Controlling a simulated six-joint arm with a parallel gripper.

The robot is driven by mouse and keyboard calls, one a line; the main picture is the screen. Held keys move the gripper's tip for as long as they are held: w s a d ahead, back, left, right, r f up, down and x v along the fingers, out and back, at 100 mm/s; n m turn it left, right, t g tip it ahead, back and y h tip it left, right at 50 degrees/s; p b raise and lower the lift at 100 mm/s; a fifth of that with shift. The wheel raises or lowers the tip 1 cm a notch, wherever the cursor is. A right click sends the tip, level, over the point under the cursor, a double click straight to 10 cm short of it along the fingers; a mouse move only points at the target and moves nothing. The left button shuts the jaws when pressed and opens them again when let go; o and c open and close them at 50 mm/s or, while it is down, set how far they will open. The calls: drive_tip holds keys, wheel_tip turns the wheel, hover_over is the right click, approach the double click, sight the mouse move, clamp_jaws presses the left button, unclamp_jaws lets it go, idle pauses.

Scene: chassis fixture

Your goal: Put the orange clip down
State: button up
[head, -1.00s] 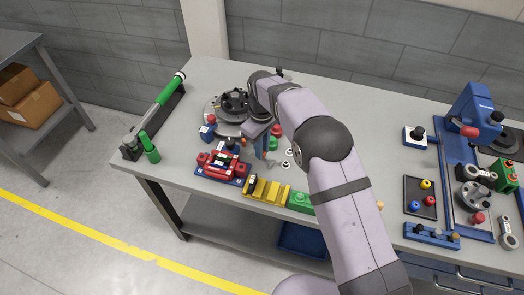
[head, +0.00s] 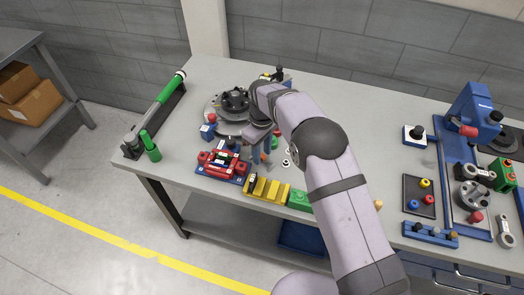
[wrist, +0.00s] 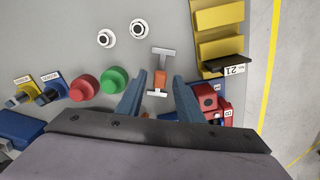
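The orange clip (wrist: 160,79) shows in the wrist view between the two blue fingers of my gripper (wrist: 158,84). It sits along the middle of a grey I-shaped piece (wrist: 162,51). Gaps show between the clip and both fingers, so my gripper is open around it. I cannot tell how high the clip is above the bench. In the head view my gripper (head: 262,152) is low over the bench, behind the yellow blocks, and my wrist partly hides that area.
A green button (wrist: 115,80) and a red button (wrist: 84,88) stand left of my fingers. Two white rings (wrist: 137,28) lie beyond. The yellow stepped block (wrist: 220,18) and a red fixture (wrist: 207,98) are close on the right. A round turntable (head: 222,108) stands behind.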

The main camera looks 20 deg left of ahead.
sight(262, 155)
drive_tip(key=shift+r, duration=0.1)
wheel_tip(262, 155, up, 12)
drive_tip(key=b, duration=0.3)
drive_tip(key=shift+b, duration=0.3)
drive_tip(key=shift+r, duration=0.1)
drive_tip(key=s+d+m, duration=0.2)
drive_tip(key=d+m, duration=0.1)
drive_tip(key=d, duration=0.6)
drive_tip(key=s+d+m, duration=0.2)
drive_tip(key=d+m, duration=0.2)
drive_tip(key=d, duration=0.6)
drive_tip(key=s+d+f+m, duration=0.3)
drive_tip(key=s+d, duration=0.3)
drive_tip(key=s, duration=0.3)
drive_tip(key=s+d+f+m, duration=0.3)
drive_tip(key=s+d, duration=0.4)
drive_tip(key=s, duration=0.3)
drive_tip(key=shift+d+f+m, duration=0.15)
drive_tip(key=shift+d+m, duration=0.1)
drive_tip(key=shift+m, duration=0.05)
